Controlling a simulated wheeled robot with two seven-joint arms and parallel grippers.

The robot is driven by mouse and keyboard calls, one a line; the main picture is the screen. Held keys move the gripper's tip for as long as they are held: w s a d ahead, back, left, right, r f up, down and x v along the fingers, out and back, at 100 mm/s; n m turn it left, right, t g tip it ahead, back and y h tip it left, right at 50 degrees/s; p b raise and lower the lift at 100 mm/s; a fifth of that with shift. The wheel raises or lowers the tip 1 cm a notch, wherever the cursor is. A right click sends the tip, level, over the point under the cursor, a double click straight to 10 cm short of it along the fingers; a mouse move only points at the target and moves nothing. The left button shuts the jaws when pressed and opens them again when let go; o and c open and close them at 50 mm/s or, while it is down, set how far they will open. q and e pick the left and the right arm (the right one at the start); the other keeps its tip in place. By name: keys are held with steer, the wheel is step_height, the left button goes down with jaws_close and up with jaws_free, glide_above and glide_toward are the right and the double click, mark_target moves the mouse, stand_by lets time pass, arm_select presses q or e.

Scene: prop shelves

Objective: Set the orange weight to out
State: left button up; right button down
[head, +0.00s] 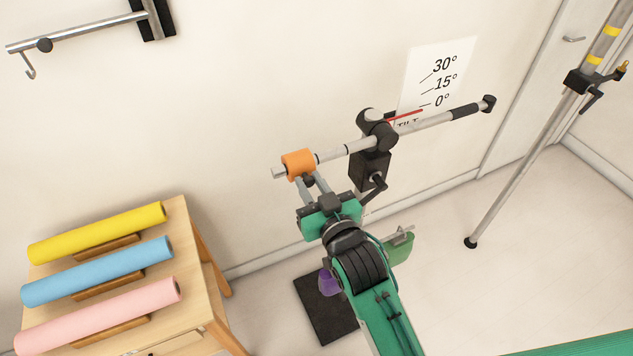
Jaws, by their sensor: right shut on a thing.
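The orange weight (298,163) is a short orange collar around the grey bar (332,154), near the bar's left end. A short stub of bar shows to its left, and dark rings mark the bar to its right. My right gripper (309,182) reaches up from below and is shut on the orange weight at its underside, around what looks like a small dark knob. The fingertips partly hide that knob. My left gripper is not in view.
The bar passes through a black pivot (378,135) with a crank, beside a tilt scale (437,80). A wooden stand (178,232) with coloured rolls stands at left. A pole (520,180) stands at right. A dark mat (318,312) lies on the floor.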

steer(key=c, duration=1.6)
jaws_free()
steer(key=shift+a, duration=0.15)
steer(key=o, duration=0.4)
steer(key=shift+s+a, duration=0.1)
steer(key=shift+c, duration=0.2)
steer(key=shift+a, duration=0.1)
steer(key=shift+s+d+f+b, duration=0.1)
steer(key=shift+s+d+b, duration=0.2)
steer(key=shift+s, duration=0.1)
steer(key=b+v, duration=0.2)
steer(key=v, duration=1.1)
steer(key=shift+r, duration=0.2)
steer(key=shift+a, duration=0.15)
